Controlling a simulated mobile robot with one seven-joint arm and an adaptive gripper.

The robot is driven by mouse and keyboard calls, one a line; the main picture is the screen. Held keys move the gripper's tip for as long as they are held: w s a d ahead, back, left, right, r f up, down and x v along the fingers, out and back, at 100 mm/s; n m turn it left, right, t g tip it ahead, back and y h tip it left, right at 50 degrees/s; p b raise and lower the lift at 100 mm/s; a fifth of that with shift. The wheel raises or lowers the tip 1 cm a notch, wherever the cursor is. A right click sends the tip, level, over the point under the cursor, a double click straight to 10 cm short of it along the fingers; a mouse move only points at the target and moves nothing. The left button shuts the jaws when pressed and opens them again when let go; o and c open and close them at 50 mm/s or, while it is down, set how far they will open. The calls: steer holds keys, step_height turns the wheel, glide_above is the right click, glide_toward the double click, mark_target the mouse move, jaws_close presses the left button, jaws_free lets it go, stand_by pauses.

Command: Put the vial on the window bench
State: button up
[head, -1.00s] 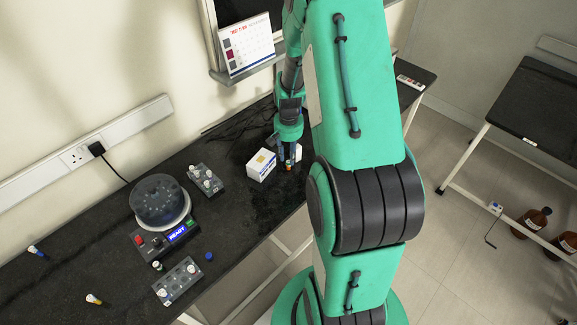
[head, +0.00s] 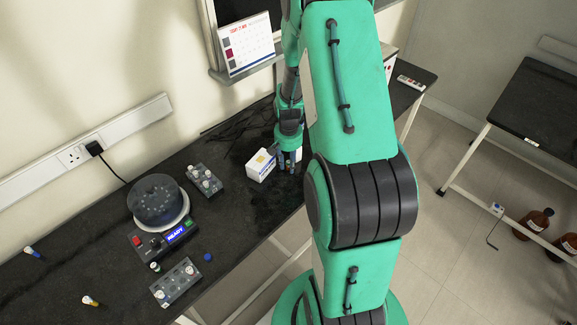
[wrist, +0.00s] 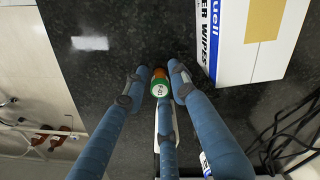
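A vial (wrist: 160,88) with a green, marked cap and an orange-brown body stands on the black bench (head: 238,222), between the fingers of my gripper in the wrist view. My gripper (head: 290,165) is low over the bench, just right of a white box. In the wrist view my gripper (wrist: 159,80) has its three blue-grey fingers spread around the vial, with small gaps beside the cap. In the head view the fingers hide the vial. Another dark bench (head: 535,105) stands at the right with a small white label; I cannot tell which bench is the window bench.
The white wipes box (head: 261,165) stands close beside my gripper. A centrifuge (head: 158,203), two vial racks (head: 205,180) (head: 176,282) and two lying vials (head: 32,252) (head: 91,300) are farther left. Cables lie behind the box. Brown bottles (head: 533,222) stand below the right bench.

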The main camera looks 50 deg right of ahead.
steer(key=c, duration=0.6)
jaws_close()
steer(key=shift+r, duration=0.2)
steer(key=shift+r+p, duration=0.3)
steer(key=shift+r, duration=0.3)
step_height(320, 180, up, 2)
steer(key=shift+r+p, duration=0.2)
steer(key=shift+p, duration=0.25)
steer(key=s+a, duration=0.3)
steer(key=s, duration=0.1)
steer(key=s+a+p, duration=0.1)
steer(key=s+a, duration=0.2)
steer(key=s, duration=0.2)
steer(key=s+a+r+p, duration=0.1)
steer(key=s+a, duration=0.1)
steer(key=s, duration=0.2)
steer(key=shift+s+a, duration=0.2)
steer(key=shift+a, duration=0.2)
